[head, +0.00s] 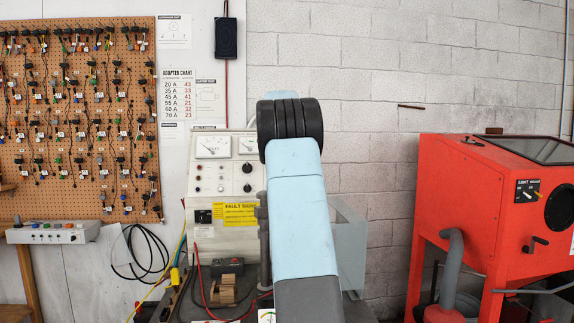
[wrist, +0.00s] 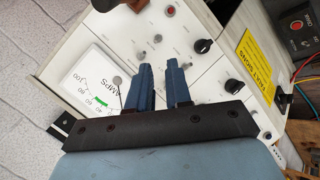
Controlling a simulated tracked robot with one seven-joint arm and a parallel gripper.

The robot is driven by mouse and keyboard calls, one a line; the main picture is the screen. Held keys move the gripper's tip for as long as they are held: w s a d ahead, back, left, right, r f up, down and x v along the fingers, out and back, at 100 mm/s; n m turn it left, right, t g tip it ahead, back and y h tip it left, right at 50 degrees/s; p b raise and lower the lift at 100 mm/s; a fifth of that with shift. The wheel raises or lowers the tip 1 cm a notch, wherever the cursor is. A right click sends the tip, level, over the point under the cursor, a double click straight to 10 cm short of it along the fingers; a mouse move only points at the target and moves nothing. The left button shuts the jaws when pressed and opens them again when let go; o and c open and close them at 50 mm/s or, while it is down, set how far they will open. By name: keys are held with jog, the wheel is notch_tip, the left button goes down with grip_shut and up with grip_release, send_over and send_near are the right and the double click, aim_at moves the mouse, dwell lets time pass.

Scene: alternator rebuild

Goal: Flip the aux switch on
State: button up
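The test bench panel (head: 215,165) is a cream box with dial meters, small lamps or switches and black knobs. In the wrist view its face (wrist: 220,60) fills much of the picture, with an AMPS meter (wrist: 88,80) at left. A small metal control (wrist: 158,38) sits just beyond my fingertips, with another (wrist: 141,53) beside it. Their labels are too small to read, so I cannot tell which is the aux switch or its position. My gripper (wrist: 158,66) is open and empty, its two blue fingers apart in front of the panel. My arm hides it in the head view.
Black knobs (wrist: 203,46) and a red lamp (wrist: 170,10) are near the fingers. A yellow sign (head: 240,214) is on the panel's lower part. Cables (head: 182,262) hang at left. A red cabinet (head: 470,180) stands at right, with bare wall between.

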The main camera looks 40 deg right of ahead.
jog(key=shift+v, duration=1.5)
jog(key=shift+a, duration=0.1)
